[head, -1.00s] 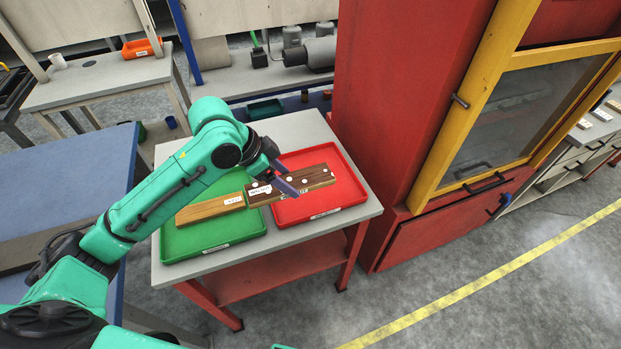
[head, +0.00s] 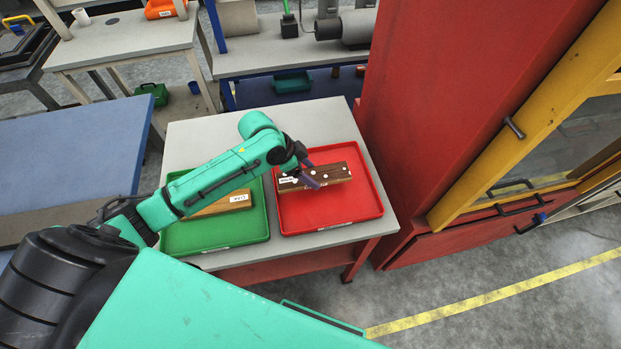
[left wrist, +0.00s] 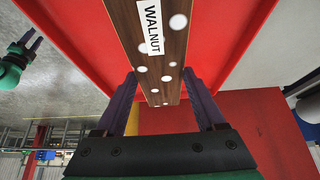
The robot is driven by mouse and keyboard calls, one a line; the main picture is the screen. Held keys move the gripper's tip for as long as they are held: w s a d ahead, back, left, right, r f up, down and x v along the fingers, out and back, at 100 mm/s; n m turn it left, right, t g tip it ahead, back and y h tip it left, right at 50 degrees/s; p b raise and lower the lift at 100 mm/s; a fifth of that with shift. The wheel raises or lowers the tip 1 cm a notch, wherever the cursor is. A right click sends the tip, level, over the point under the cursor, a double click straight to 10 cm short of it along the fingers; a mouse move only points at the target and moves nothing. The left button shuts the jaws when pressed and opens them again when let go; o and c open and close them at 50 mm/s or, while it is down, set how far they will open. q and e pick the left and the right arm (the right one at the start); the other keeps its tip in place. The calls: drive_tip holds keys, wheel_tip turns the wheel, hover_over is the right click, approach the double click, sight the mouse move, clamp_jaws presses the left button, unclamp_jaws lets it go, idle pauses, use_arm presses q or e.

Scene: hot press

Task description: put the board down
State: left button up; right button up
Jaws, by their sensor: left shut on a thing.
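The dark walnut board (head: 330,174) with white dots and a WALNUT label is over the red tray (head: 345,219). It lies within the tray's outline, towards its back; I cannot tell whether it touches the floor. My left gripper (head: 308,178) is shut on the board. In the left wrist view the board (left wrist: 152,62) runs between the two fingers of the left gripper (left wrist: 159,76), with the red tray (left wrist: 75,35) behind it. My right gripper (left wrist: 31,42) shows small at the left of that view, its fingers apart and empty.
A green tray (head: 218,232) with a lighter labelled board (head: 222,205) stands left of the red one, on a grey-topped table (head: 205,135). A tall red cabinet (head: 440,110) with a yellow-framed door stands close on the right. A blue table (head: 70,160) is at the left.

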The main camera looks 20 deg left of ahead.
use_arm(q)
drive_tip(key=f, duration=0.4)
drive_tip(key=shift+s+f, duration=0.2)
drive_tip(key=shift+f, duration=0.05)
drive_tip(key=shift+w+f, duration=0.15)
drive_tip(key=shift+f, duration=0.05)
drive_tip(key=o, duration=1.5)
drive_tip(key=shift+c, duration=0.2)
drive_tip(key=shift+r, duration=0.1)
drive_tip(key=shift+r, duration=0.1)
drive_tip(key=v, duration=1.1)
drive_tip(key=shift+a+b, duration=0.1)
drive_tip(key=shift+b, duration=0.2)
drive_tip(key=shift+r, duration=0.4)
drive_tip(key=shift+s+f, duration=0.1)
drive_tip(key=shift+s, duration=0.15)
